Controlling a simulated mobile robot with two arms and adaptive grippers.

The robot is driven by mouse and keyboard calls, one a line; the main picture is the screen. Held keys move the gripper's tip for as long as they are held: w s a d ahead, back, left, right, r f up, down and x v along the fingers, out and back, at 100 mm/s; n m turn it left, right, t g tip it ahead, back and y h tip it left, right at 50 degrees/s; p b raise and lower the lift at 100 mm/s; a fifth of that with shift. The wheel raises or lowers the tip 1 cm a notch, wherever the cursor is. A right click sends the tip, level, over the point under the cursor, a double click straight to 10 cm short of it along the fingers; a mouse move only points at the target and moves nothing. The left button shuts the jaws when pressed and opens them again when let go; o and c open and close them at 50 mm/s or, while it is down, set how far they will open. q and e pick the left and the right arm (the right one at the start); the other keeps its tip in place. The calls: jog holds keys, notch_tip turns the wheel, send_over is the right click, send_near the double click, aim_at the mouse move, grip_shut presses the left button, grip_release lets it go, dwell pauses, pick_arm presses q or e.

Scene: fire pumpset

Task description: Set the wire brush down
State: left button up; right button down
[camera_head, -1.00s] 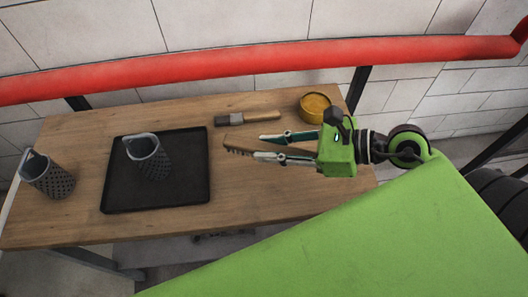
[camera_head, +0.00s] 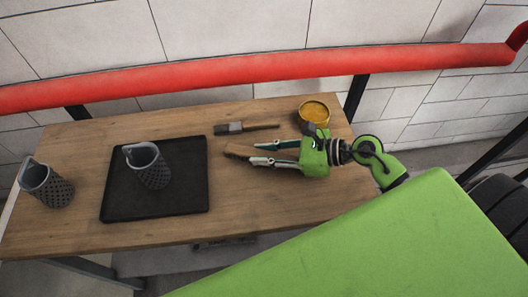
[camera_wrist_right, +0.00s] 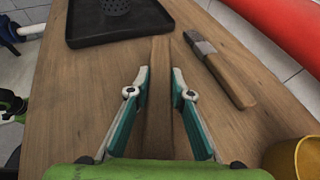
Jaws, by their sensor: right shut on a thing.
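The wire brush (camera_head: 238,151) has a long wooden body and is low over the table's middle, right of the black tray; I cannot tell whether it touches the top. My right gripper (camera_head: 260,154) is shut on it, one finger along each side. In the right wrist view, the brush (camera_wrist_right: 158,95) runs straight ahead between the fingers toward the tray's edge. Its bristles are hidden in both views now. My left gripper is not clearly visible.
The wooden table (camera_head: 240,215) holds a black tray (camera_head: 190,205) with a grey perforated cup (camera_head: 152,170). A similar cup (camera_head: 48,186) stands at far left. A paintbrush (camera_head: 245,127) and yellow tin (camera_head: 314,112) are behind. A red rail (camera_head: 220,72) runs behind the table.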

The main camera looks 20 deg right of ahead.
jog(key=shift+f, duration=0.1)
jog(key=c, duration=1.8)
grip_release()
jog(key=b+v, duration=0.1)
jog(key=v, duration=0.9)
jog(key=shift+s+d+b, duration=0.15)
jog(key=shift+d+b, duration=0.1)
jog(key=shift+b, duration=0.1)
jog(key=shift+v, duration=0.85)
jog(key=shift+a, duration=0.1)
